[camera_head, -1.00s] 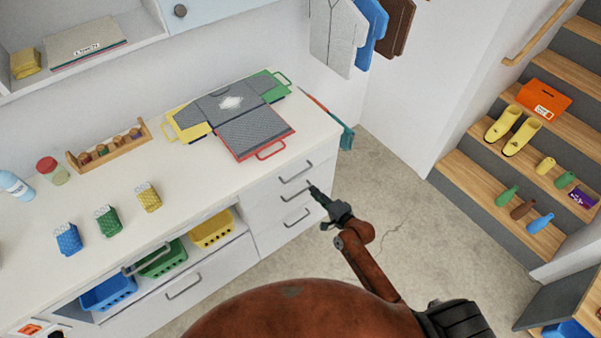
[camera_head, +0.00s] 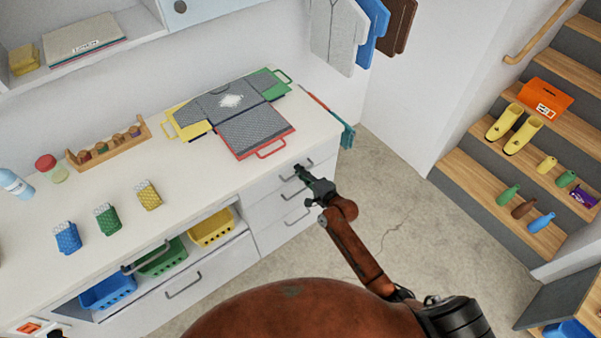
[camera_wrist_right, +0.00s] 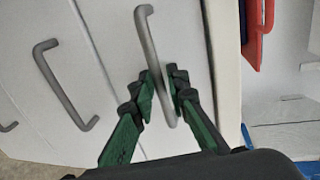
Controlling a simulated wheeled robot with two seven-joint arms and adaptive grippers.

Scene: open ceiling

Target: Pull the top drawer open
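The top drawer (camera_head: 273,185) is in the right-hand part of the white counter, under the worktop, and looks closed. Its grey bar handle (camera_head: 291,172) is also in the right wrist view (camera_wrist_right: 146,38). My right gripper (camera_head: 299,171) is at this handle. In the right wrist view its green fingers (camera_wrist_right: 163,88) are on either side of the bar, with only a narrow space between them. I cannot tell whether they clamp it. My left gripper is not in view.
Two more drawer handles (camera_head: 297,217) are below. A red-edged board (camera_head: 258,135) lies on the worktop above the drawer. Coloured baskets (camera_head: 209,229) stand in the open bay to the left. The floor (camera_head: 385,190) to the right is clear up to the stairs.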

